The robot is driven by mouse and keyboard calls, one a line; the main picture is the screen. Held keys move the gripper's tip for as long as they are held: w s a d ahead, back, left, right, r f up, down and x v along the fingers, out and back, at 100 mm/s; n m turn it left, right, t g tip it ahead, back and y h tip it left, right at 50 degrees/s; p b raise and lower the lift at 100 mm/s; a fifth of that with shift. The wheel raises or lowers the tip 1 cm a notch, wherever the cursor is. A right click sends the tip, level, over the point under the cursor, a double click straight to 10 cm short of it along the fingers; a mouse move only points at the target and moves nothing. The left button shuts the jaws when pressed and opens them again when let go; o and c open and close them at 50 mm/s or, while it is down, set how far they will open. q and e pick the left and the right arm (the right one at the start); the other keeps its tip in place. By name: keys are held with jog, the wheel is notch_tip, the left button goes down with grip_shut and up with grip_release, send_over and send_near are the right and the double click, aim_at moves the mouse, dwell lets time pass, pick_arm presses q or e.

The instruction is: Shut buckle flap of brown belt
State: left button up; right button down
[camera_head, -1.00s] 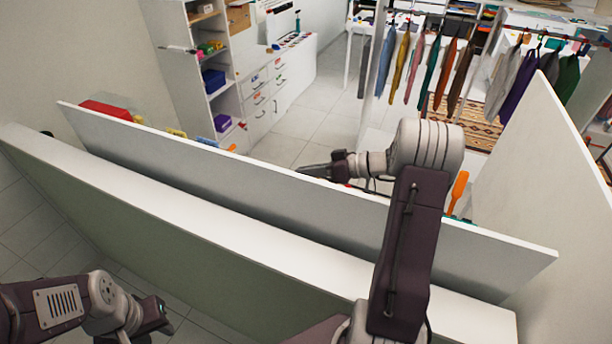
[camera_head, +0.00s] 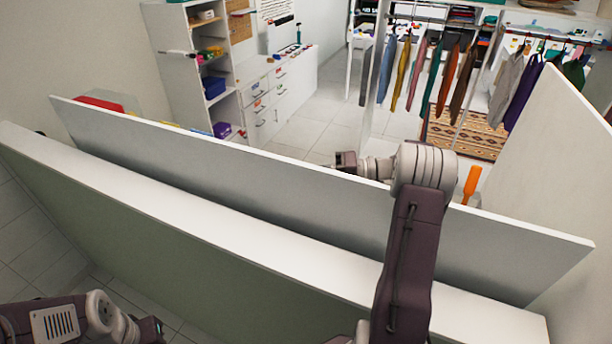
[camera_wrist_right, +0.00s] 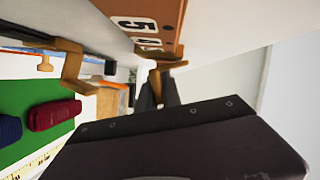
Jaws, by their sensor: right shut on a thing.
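In the right wrist view, the dark fingers of my right gripper (camera_wrist_right: 157,88) are shut on a small brown-tan piece (camera_wrist_right: 160,72). I cannot tell for sure whether this piece is the buckle flap of the brown belt. An orange-brown board with white number tiles (camera_wrist_right: 148,22) is just beyond it. In the head view, the right gripper (camera_head: 346,161) reaches over the white panel, and its fingertips are hidden. My left gripper (camera_head: 150,329) is low at the bottom left, apart from everything, with its fingers unclear. No whole belt can be made out.
A long white panel (camera_head: 250,165) and a wall top (camera_head: 200,210) cross in front of me. A tan hooked piece (camera_wrist_right: 72,68), a green mat (camera_wrist_right: 25,105) and a dark red item (camera_wrist_right: 55,114) lie left in the wrist view. Hanging clothes (camera_head: 435,75) are farther back.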

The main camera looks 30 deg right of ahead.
jog(key=shift+s+a+f+m+y+b, duration=0.15)
jog(key=shift+m+y+b, duration=0.1)
jog(key=shift+m, duration=0.2)
jog(key=shift+f+m+y+b, duration=0.1)
jog(key=shift+m+y, duration=0.15)
jog(key=shift+m, duration=0.2)
jog(key=c, duration=1.5)
grip_release()
jog(key=v, duration=0.9)
jog(key=shift+s, duration=0.15)
